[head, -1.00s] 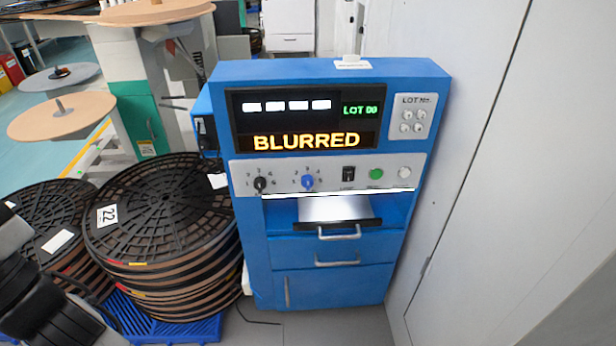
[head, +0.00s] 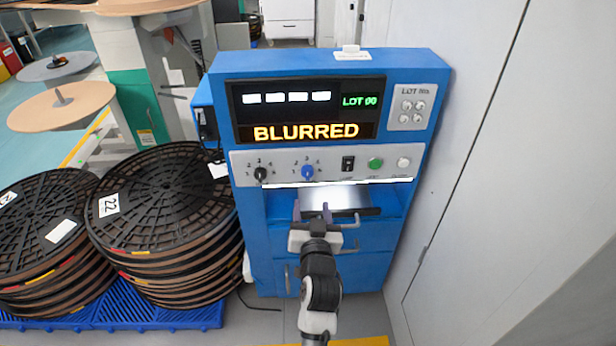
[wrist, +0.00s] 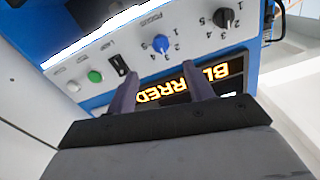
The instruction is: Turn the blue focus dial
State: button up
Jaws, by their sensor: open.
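The blue focus dial (head: 307,172) is a small round knob on the grey control strip of the blue cabinet (head: 270,225), with numbers around it. In the wrist view the blue dial (wrist: 161,43) appears upside down above the gap between my fingers. My gripper (head: 312,212) is open and empty, in front of the cabinet and below the dial in the head view. Its two fingers also show in the wrist view (wrist: 160,85), apart from the dial. The display (head: 305,132) reads BLURRED in orange and LOT 00 in green.
A black dial (head: 260,173) sits left of the blue one. A black switch (head: 348,163), a green button (head: 375,163) and a white button (head: 403,162) sit to its right. A lit shelf (head: 345,198) lies below. Stacked black reels (head: 165,200) stand left; a white wall (head: 480,220) is right.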

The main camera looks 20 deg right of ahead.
aim_at(308, 177)
jog(key=p+x, duration=0.2)
jog(key=x, duration=0.9)
jog(key=shift+w, duration=0.15)
jog(key=shift+c, duration=0.4)
jog(key=c, duration=0.9)
jog(key=shift+m+p, duration=0.3)
jog(key=shift+p, duration=0.05)
jog(key=m+p, duration=0.1)
jog(key=m, duration=0.2)
jog(key=shift+r+m, duration=0.1)
jog(key=shift+m, duration=0.2)
jog(key=m+p, duration=0.3)
jog(key=m, duration=0.2)
jog(key=shift+m, duration=0.3)
